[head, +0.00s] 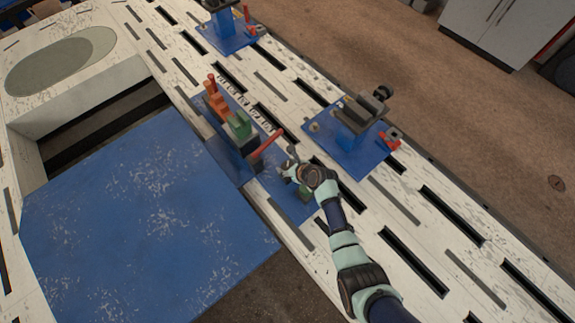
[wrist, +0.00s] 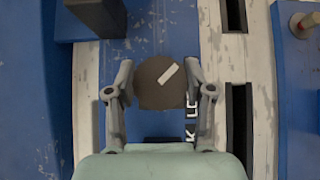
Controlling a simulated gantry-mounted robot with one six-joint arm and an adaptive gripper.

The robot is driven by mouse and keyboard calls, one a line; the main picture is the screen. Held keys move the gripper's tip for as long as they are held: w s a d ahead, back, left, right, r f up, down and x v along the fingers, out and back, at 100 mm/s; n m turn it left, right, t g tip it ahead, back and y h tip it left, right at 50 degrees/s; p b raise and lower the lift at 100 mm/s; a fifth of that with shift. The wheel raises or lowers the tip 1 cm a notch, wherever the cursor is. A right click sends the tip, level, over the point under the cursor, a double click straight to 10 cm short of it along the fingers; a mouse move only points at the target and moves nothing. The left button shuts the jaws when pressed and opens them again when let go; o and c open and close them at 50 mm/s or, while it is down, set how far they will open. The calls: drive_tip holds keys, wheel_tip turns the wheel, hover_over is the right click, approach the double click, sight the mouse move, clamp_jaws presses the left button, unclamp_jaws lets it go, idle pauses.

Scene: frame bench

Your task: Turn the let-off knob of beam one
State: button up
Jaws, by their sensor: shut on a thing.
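A dark brown round knob (wrist: 160,84) with a white bar mark on its face lies between the fingers of my gripper (wrist: 160,85) in the wrist view. The fingers press on its left and right sides. The mark is tilted, its upper end to the right. In the head view my gripper (head: 290,168) is low over a blue base plate (head: 268,180) at the near end of a row of fixtures. The knob is hidden there by the gripper. Lettering beside the right finger is partly covered.
A red lever (head: 268,142), a green block (head: 239,125) and an orange block (head: 215,102) stand up just left of my gripper. A blue plate with a dark clamp (head: 362,112) stands to the right. A large blue panel (head: 140,215) lies left.

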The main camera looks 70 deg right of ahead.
drive_tip(key=n+t+y+b, duration=0.1)
drive_tip(key=n+y, duration=0.2)
drive_tip(key=n, duration=0.1)
drive_tip(key=shift+d+f, duration=0.1)
drive_tip(key=shift+n+y+b, duration=0.75)
drive_tip(key=shift+n+y, duration=0.65)
drive_tip(key=shift+n, duration=0.4)
drive_tip(key=o, duration=1.2)
drive_tip(key=shift+s, duration=0.1)
drive_tip(key=v, duration=1.2)
